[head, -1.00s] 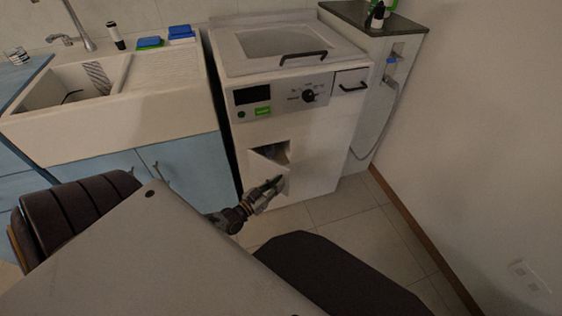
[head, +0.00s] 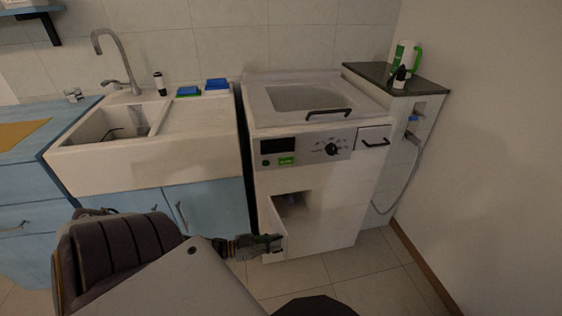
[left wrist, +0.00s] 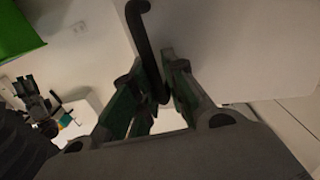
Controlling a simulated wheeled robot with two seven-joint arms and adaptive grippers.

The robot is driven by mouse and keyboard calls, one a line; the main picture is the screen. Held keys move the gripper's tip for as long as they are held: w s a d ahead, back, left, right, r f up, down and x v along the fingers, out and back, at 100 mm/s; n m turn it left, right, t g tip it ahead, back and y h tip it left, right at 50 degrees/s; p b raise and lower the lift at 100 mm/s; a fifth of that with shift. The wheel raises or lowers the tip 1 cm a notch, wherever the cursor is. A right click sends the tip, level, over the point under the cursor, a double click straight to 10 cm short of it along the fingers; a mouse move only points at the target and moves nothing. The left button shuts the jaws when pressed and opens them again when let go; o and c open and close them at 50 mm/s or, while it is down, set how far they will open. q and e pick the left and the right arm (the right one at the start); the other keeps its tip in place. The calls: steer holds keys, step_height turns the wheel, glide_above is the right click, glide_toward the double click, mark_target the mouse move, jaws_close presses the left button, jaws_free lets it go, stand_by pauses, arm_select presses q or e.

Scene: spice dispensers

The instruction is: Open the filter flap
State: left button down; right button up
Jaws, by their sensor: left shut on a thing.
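The white filter flap (head: 278,222) is at the lower left of the white washing machine's front. It stands swung outward, and the dark square opening (head: 292,204) behind it shows. My left gripper (head: 274,242) is at the flap's free edge, low in front of the machine. In the left wrist view, its green-lined fingers (left wrist: 158,88) are shut on the flap's dark curved handle (left wrist: 148,42). The flap's pale panel (left wrist: 225,45) fills the upper right there.
The washing machine (head: 335,205) stands between a sink cabinet (head: 215,185) and a dark-topped side unit (head: 370,75). A hose (head: 407,175) hangs at the right. Tiled floor (head: 350,270) is clear in front. A white wall bounds the right.

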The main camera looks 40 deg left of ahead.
arm_select(q)
steer(key=shift+s+a+f+m+g+h+p, duration=0.1)
steer(key=shift+s+a+m+g+h, duration=0.15)
steer(key=shift+s, duration=0.3)
steer(key=shift+s+a+r+m+g+h+p, duration=0.15)
steer(key=shift+s+a+h, duration=0.15)
steer(key=shift+s+a, duration=0.15)
steer(key=shift+s+a+f+m+g+h+p, duration=0.15)
steer(key=shift+s+a+g+h, duration=0.1)
steer(key=shift+s, duration=0.35)
steer(key=c, duration=1.5)
jaws_free()
steer(key=shift+a, duration=0.15)
steer(key=shift+a, duration=0.1)
steer(key=shift+v, duration=5.9)
steer(key=shift+s, duration=0.1)
